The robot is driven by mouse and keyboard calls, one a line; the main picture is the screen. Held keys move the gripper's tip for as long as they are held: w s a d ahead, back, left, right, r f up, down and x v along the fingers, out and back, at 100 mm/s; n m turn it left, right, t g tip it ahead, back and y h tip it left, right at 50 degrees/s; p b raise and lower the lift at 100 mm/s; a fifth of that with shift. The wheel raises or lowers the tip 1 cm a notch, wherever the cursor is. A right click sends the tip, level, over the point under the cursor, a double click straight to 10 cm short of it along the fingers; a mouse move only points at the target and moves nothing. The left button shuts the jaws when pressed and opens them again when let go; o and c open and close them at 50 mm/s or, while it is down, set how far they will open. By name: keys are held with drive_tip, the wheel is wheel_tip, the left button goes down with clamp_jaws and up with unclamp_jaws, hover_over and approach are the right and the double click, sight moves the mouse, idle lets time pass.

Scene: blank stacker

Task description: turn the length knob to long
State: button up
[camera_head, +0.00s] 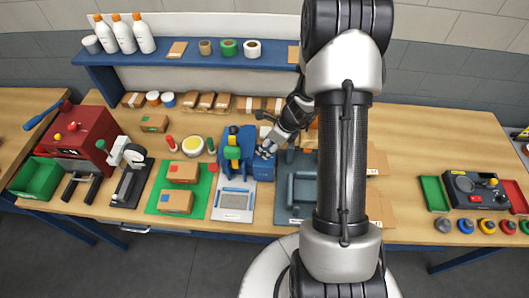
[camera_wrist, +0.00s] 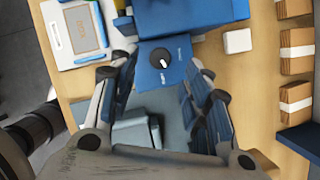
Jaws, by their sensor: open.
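The length knob (camera_wrist: 160,59) is a round black dial with a white pointer mark on the top of a blue box (camera_wrist: 176,76). Small white labels sit beside it, too small to read for certain. My gripper (camera_wrist: 164,68) is open, its two fingers on either side of the knob and apart from it in the wrist view. How far the tips are above the box is hard to tell. In the head view my gripper (camera_head: 266,150) is over the blue box (camera_head: 263,168), and it hides the knob there.
A blue machine with a green and yellow part (camera_head: 233,150) stands just left of the box. A grey tray (camera_head: 283,214) lies to the right, partly behind my arm. Small cartons (camera_head: 184,172) lie on a green mat farther left. A white block (camera_wrist: 237,41) is near the box.

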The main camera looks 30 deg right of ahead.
sight(262, 154)
drive_tip(key=shift+b+x, duration=0.45)
drive_tip(key=shift+x, duration=1.7)
drive_tip(key=c, duration=1)
drive_tip(key=shift+a+f+m+h+b, duration=0.1)
drive_tip(key=shift+f+m+h+b, duration=0.15)
drive_tip(key=shift+m+b, duration=0.85)
drive_tip(key=shift+c, duration=0.2)
drive_tip(key=shift+s+a+r+m+t+h+b, duration=0.1)
drive_tip(key=shift+r+m+t+h+b, duration=0.15)
drive_tip(key=shift+m+h+b, duration=0.55)
drive_tip(key=shift+m+y, duration=0.25)
drive_tip(key=shift+m, duration=0.05)
clamp_jaws()
drive_tip(key=o, duration=1)
unclamp_jaws()
drive_tip(key=shift+o, duration=0.2)
